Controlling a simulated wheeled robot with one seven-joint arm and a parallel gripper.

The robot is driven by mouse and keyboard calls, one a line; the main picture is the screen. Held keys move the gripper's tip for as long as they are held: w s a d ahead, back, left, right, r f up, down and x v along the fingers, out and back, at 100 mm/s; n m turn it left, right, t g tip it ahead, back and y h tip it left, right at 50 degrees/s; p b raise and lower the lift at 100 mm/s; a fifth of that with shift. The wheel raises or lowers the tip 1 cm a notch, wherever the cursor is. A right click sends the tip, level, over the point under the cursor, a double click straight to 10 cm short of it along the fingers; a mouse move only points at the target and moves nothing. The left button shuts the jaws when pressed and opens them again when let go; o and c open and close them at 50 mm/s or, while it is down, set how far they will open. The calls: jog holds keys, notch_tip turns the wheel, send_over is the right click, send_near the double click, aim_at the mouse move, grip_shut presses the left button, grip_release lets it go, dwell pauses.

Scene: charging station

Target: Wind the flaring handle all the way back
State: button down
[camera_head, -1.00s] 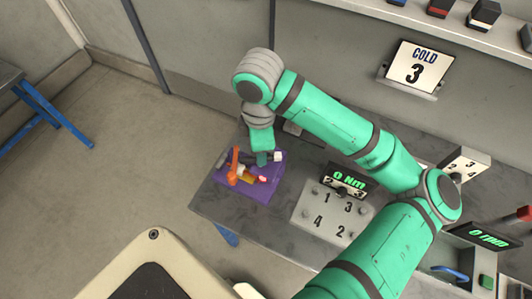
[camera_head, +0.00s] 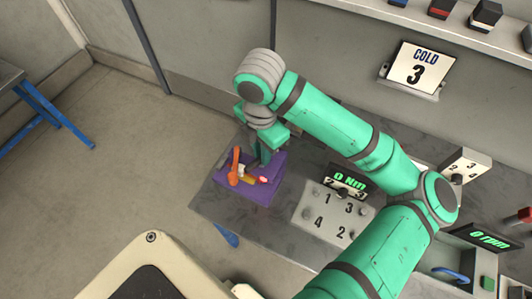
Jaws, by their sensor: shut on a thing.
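A purple flaring block (camera_head: 262,192) sits on the left end of the metal bench. An upright orange lever (camera_head: 235,168) stands on its left side, and a yellow piece (camera_head: 248,179) and a red-tipped piece (camera_head: 264,179) lie on top. My gripper (camera_head: 264,157) points down at the back of the block, shut on the flaring handle. The gripper and wrist cover most of the handle, so its exact angle cannot be told.
A numbered panel (camera_head: 323,213) and a "0 Nm" display (camera_head: 348,181) stand to the right on the bench (camera_head: 222,207). A "COLD 3" sign (camera_head: 416,68) hangs on the wall.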

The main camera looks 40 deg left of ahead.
dwell(0.4)
jog(key=c, duration=1.7)
grip_release()
notch_tip(320, 180, up, 11)
jog(key=shift+f, duration=0.1)
